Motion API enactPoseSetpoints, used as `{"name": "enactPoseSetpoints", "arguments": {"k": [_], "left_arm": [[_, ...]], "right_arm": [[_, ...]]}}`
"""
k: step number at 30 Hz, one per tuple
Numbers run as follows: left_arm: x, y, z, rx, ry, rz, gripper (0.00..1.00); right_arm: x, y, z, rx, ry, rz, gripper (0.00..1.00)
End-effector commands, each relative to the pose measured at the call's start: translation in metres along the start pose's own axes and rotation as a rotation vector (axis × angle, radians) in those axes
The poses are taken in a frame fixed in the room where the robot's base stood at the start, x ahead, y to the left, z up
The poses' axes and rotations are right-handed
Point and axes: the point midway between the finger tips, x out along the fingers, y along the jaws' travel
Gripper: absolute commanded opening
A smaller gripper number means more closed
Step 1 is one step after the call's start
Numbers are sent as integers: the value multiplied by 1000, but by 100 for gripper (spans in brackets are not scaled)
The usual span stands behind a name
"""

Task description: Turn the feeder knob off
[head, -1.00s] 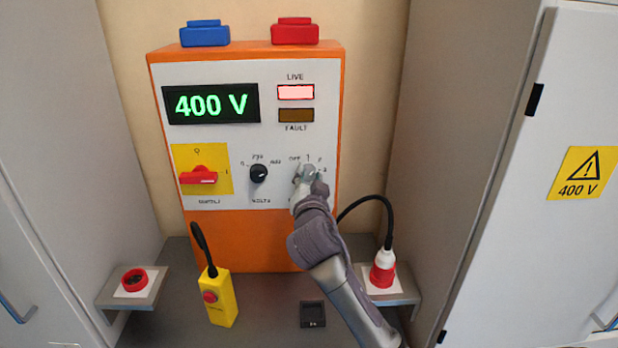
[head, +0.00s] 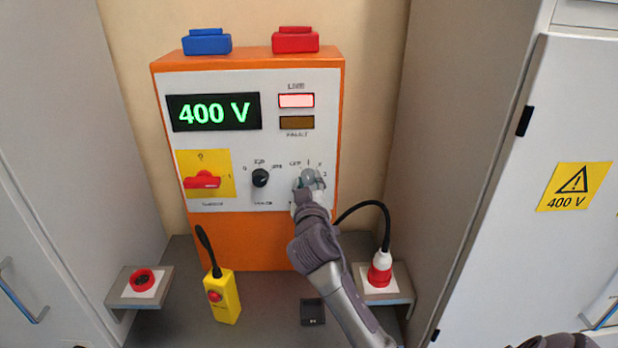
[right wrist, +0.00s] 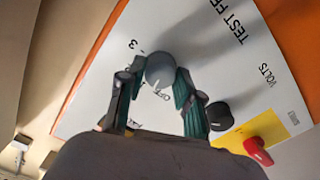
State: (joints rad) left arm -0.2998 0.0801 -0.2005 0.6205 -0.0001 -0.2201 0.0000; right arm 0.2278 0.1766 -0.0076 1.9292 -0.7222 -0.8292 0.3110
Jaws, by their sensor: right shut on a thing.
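The feeder knob (right wrist: 160,68) is a round grey knob at the lower right of the white panel, with OFF and number marks around it. In the head view it is mostly covered by my right gripper (head: 308,186). In the right wrist view the two green-padded fingers of my right gripper (right wrist: 155,95) stand on either side of the knob, shut on it. The display (head: 213,112) reads 400 V, and the LIVE lamp (head: 296,100) is lit pale pink. My left gripper is not in view.
A black volts knob (head: 260,177) and a red switch (head: 202,180) on a yellow plate sit left of my gripper. A yellow pendant (head: 223,297) stands on the bench. A red plug (head: 380,272) with a black cable is to the right. Cabinets flank both sides.

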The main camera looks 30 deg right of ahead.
Motion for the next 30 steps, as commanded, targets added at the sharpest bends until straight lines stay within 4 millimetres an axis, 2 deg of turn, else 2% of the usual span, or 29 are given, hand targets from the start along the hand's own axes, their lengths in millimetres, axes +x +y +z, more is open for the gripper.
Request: {"name": "enactPoseSetpoints", "arguments": {"k": [3, 15, 30], "left_arm": [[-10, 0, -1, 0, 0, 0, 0], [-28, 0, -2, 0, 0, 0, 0], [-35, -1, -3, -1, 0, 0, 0]], "right_arm": [[0, 0, -1, -111, -4, -2, 0], [0, 0, 0, -425, -2, -2, 0], [0, -1, 1, -572, -1, -2, 0]]}}
